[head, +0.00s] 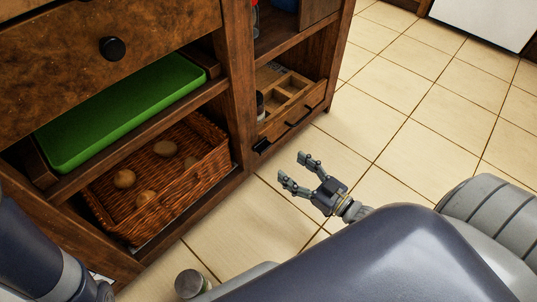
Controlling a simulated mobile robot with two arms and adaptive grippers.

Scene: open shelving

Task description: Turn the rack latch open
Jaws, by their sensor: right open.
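My right gripper (292,167) is open and empty over the tiled floor. Its two fingers point up and left, toward the lower right bay of the wooden shelving. In that bay a wooden drawer or tray (300,96) with dividers has a black handle (300,116) on its front. A small black fitting (262,146) sits at the left end of that front and may be the rack latch; it is too small to tell how it is turned. My right fingertips are apart from it, below and to the right. My left gripper is not in view.
A wicker basket (212,166) with several round brown items stands on the low left shelf, under a green tray (120,112). A drawer with a round black knob (112,49) is above. A can-like object (190,283) is at the bottom edge.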

